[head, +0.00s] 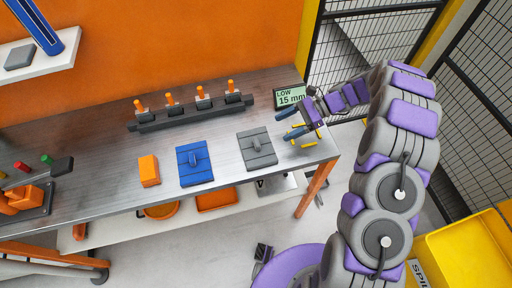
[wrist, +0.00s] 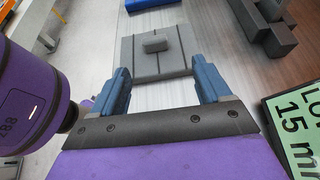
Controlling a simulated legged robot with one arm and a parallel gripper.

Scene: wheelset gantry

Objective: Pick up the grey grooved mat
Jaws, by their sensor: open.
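The grey grooved mat (head: 257,150) lies flat on the metal workbench near its right end, with a small raised block at its middle. In the wrist view the grey mat (wrist: 138,58) lies ahead of my gripper, its grooves and central block in plain sight. My gripper (head: 284,125) is open and empty, to the right of the mat in the head view. In the wrist view its two blue fingers (wrist: 162,88) stand wide apart, with the near edge of the mat beyond them. I see no contact with the mat.
A blue mat (head: 195,165) and an orange block (head: 148,171) lie left of the grey mat. A dark rack (head: 190,112) with several orange-topped clamps stands behind. A green display (head: 291,96) reading "LOW 15 mm" is close to my gripper.

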